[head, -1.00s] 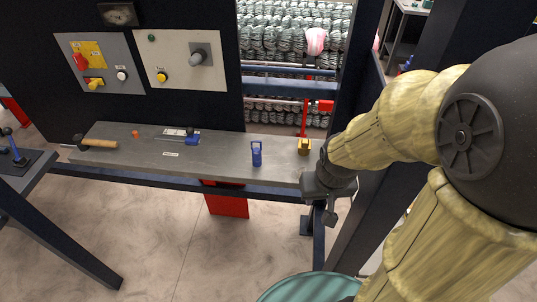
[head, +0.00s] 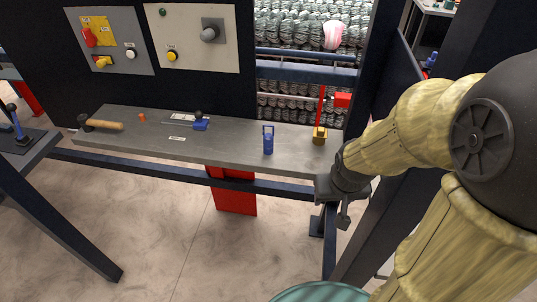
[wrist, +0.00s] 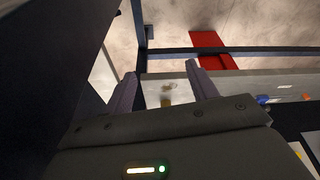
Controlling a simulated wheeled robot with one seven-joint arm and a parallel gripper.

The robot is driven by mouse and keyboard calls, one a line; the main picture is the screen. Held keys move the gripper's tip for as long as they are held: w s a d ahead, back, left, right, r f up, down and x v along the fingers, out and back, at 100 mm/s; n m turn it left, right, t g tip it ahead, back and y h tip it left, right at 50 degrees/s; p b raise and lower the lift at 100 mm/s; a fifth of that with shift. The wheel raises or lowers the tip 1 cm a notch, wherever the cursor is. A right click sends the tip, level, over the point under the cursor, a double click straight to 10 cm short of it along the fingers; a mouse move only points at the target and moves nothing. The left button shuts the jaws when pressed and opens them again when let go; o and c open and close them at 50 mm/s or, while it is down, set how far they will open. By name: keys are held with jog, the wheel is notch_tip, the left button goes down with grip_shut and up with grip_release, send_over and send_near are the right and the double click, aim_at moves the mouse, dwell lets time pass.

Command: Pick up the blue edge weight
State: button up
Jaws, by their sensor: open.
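The blue edge weight (head: 268,143) stands upright on the grey shelf (head: 228,140), right of its middle, with a loop-like handle on top. My gripper (head: 335,200) is at the shelf's right end in the head view, to the right of the weight and apart from it. In the wrist view my gripper (wrist: 160,70) is open, with nothing between its two fingers. I cannot make out the weight in the wrist view; the right finger may hide it.
A blue-handled tool (head: 201,124), an orange cap (head: 141,117) and a hammer (head: 105,125) lie farther left. Dark posts stand on the right. A red box (head: 235,195) is below.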

jog(key=w+d+f+n+t+y+b, duration=0.15)
jog(key=w+t, duration=0.25)
jog(key=w, duration=0.8)
jog(key=w+f+n+t+y+b, duration=0.1)
jog(key=w+n+t+b, duration=0.15)
jog(key=w, duration=1.05)
jog(key=n+g+y, duration=0.3)
jog(key=n+y, duration=0.5)
jog(key=y, duration=0.1)
send_near(272, 137)
jog(key=shift+s+f, duration=0.15)
jog(key=shift+s, duration=0.15)
jog(key=p+x, duration=0.2)
jog(key=x, duration=0.4)
jog(key=shift+w+a, duration=0.1)
jog(key=shift+w, duration=0.05)
jog(key=shift+w+a, duration=0.15)
